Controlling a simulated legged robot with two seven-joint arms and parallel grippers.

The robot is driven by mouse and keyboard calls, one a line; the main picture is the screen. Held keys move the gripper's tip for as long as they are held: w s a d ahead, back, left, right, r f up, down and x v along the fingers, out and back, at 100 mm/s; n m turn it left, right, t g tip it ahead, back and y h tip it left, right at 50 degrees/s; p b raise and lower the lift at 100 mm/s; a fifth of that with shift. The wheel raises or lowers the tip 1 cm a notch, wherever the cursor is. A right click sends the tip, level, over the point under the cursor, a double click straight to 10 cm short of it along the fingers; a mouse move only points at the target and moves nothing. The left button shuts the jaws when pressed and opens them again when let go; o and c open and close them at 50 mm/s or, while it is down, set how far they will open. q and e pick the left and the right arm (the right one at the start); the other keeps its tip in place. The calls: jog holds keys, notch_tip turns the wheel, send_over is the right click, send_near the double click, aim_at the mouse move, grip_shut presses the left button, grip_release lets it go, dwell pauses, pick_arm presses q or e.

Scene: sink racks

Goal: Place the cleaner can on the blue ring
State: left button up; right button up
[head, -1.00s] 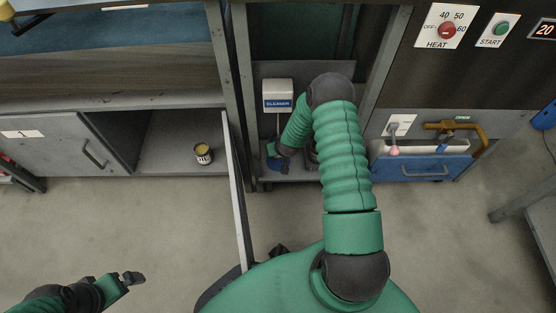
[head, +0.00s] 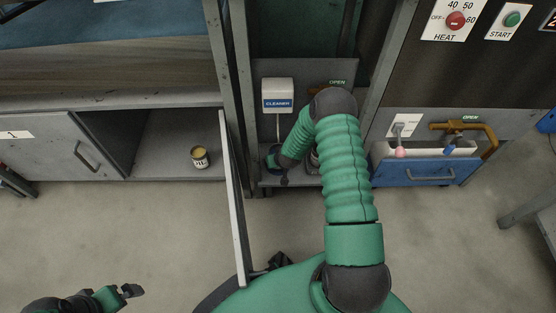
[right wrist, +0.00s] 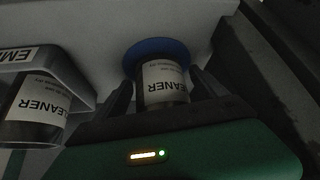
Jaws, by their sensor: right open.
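The cleaner can (right wrist: 163,82), with its label upside down in the right wrist view, stands at the blue ring (right wrist: 150,48), which shows around its base. My right gripper (right wrist: 162,88) is open, with one finger on each side of the can. In the head view, the arm reaches into the niche under the cleaner dispenser (head: 278,95); the gripper and can there are small and dark. A second can labelled cleaner (right wrist: 35,108) stands at the left in the right wrist view, by a sign starting "EM". My left gripper (head: 130,291) is low at the left, its jaws unclear.
A can with a yellowish top (head: 200,157) stands in the open cupboard at the left. The cupboard's open door (head: 236,210) stands close to my arm. A blue drawer (head: 428,171) with a brass pipe above it is at the right. The floor at lower left is mostly clear.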

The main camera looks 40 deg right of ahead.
jog(key=p+v, duration=0.8)
jog(key=v, duration=0.4)
jog(key=shift+r, duration=0.1)
